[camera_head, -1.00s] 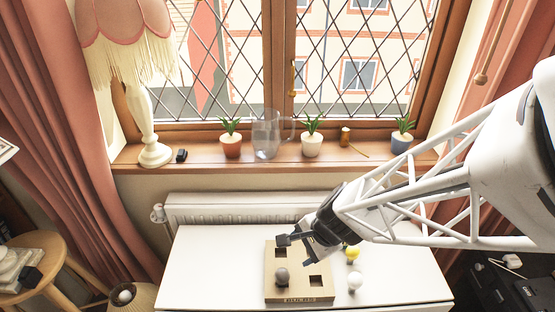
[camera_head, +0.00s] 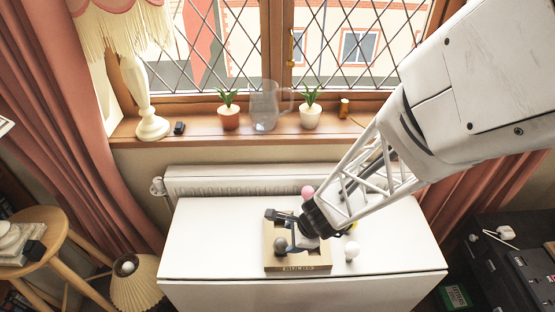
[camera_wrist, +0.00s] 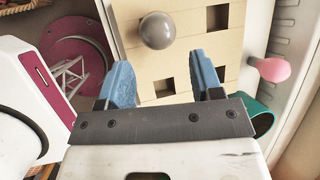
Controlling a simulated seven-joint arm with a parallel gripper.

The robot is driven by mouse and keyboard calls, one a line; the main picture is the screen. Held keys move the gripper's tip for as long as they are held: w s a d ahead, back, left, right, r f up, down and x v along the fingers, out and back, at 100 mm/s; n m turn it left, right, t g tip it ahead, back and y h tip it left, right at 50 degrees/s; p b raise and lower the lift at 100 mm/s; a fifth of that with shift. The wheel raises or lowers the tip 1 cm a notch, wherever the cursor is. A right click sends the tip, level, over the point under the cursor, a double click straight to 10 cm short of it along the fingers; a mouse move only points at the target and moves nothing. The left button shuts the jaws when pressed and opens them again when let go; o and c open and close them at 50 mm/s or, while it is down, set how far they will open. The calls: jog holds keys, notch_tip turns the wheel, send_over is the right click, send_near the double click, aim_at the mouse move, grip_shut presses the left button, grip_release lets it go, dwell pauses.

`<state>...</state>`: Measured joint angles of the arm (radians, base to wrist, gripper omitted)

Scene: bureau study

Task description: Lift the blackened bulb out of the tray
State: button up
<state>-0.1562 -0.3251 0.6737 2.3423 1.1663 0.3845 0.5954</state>
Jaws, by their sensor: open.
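The blackened bulb (camera_head: 281,245) is dark grey and round, and sits in the front left of the tan tray (camera_head: 300,267) on the white table. In the wrist view the bulb (camera_wrist: 157,30) lies beyond my fingertips, roughly between their lines and apart from them. My gripper (camera_head: 287,227) is over the tray, just behind the bulb. In the wrist view its blue-padded fingers (camera_wrist: 163,70) are spread with nothing between them but the tray and an empty square socket. The rest of the tray is partly hidden by my gripper.
A white bulb (camera_head: 351,250) stands right of the tray, and a yellow one (camera_head: 353,228) behind it is mostly hidden by my arm. A pink bulb (camera_head: 308,192) is behind the tray. The table's left side (camera_head: 215,235) is clear.

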aim_at(280, 241)
jog(key=shift+x, duration=0.95)
jog(key=shift+x, duration=2.6)
jog(key=shift+s, duration=0.2)
jog(key=c, duration=0.7)
jog(key=shift+r, duration=0.15)
jog(key=shift+r, duration=1.7)
jog(key=s+d, duration=0.2)
jog(key=s, duration=0.5)
jog(key=s+d+r, duration=0.1)
jog(key=s+d, duration=0.2)
jog(key=s, duration=0.5)
jog(key=shift+r, duration=0.2)
